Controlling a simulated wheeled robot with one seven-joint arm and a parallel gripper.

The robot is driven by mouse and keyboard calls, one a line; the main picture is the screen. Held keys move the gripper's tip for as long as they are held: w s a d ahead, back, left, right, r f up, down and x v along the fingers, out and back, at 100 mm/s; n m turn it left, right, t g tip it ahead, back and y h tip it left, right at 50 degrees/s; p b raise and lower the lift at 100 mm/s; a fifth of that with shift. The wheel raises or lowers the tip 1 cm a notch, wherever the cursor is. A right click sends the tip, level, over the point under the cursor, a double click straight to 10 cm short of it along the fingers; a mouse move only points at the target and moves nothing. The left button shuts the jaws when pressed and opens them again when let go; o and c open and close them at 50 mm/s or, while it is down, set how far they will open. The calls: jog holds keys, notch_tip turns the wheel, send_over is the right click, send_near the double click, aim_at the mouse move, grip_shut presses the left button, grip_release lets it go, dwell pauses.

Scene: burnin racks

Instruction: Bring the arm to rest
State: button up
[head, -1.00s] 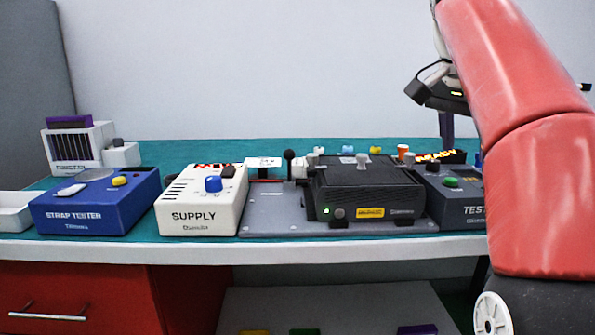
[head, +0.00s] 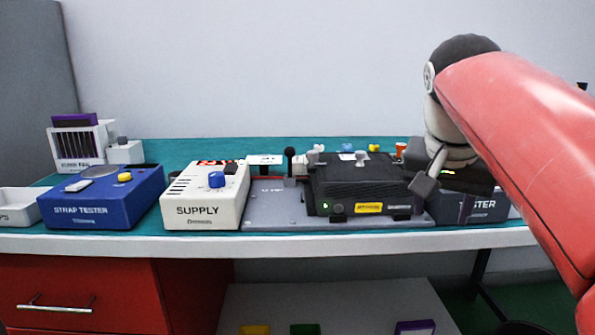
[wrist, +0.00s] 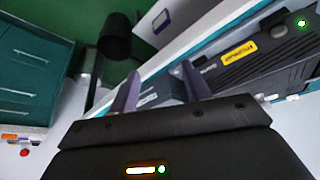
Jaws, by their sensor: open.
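My gripper (wrist: 158,92) shows in the wrist view with its two purple-grey fingers apart and nothing between them. In the head view my gripper (head: 447,203) hangs from my red arm at the right, in front of the dark grey tester (head: 485,207) and beside the right end of the black device (head: 362,190). It hides part of the tester. I cannot tell from the head view how far it is from either. The black device also shows at the upper right of the wrist view (wrist: 220,68), with its yellow label and a green light.
The bench (head: 300,238) carries a white supply box (head: 203,208), a blue strap tester (head: 100,205), a white rack (head: 80,145) and a white tray (head: 18,207). A lower shelf (head: 340,300) holds coloured bins. A red drawer cabinet (head: 80,290) stands at lower left. The space above the bench's left is free.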

jog(key=s+a+f+n, duration=0.2)
jog(key=s+f, duration=0.2)
jog(key=f, duration=0.3)
jog(key=s+a+f+n+t+y, duration=0.1)
jog(key=s+f, duration=0.3)
jog(key=f, duration=0.4)
jog(key=s+a+f+n+y, duration=0.1)
jog(key=s+a+f+n, duration=0.1)
jog(key=s+f, duration=0.3)
notch_tip(320, 180, down, 3)
jog(key=shift+a+r+n, duration=0.15)
jog(key=shift+a+n, duration=0.25)
jog(key=shift+n, duration=0.2)
